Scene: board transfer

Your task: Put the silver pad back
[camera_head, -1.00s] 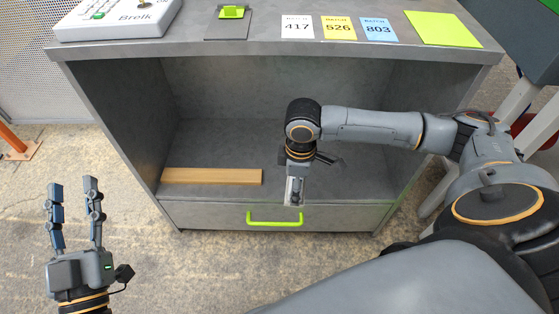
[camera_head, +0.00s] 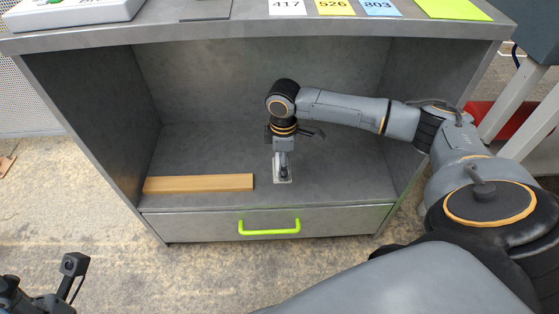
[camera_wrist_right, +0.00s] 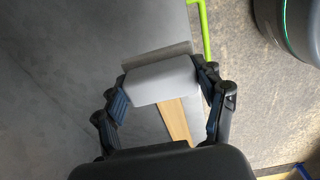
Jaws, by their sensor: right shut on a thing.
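The silver pad (camera_wrist_right: 160,82) is a light grey block between the fingers of my right gripper (camera_wrist_right: 163,88) in the right wrist view. In the head view my right gripper (camera_head: 283,172) points down inside the open shelf compartment, at the shelf floor near its front edge. A small light patch of the pad (camera_head: 284,181) shows below it. I cannot tell whether the pad touches the shelf floor. Of my left gripper's arm only a dark part shows at the bottom left; its fingers are out of view.
A wooden strip (camera_head: 198,184) lies on the shelf floor left of my right gripper. Below is a drawer with a green handle (camera_head: 269,228). Cards 417 (camera_head: 287,7), 526 (camera_head: 335,7) and 803 (camera_head: 381,8) lie on the cabinet top. The shelf's right part is clear.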

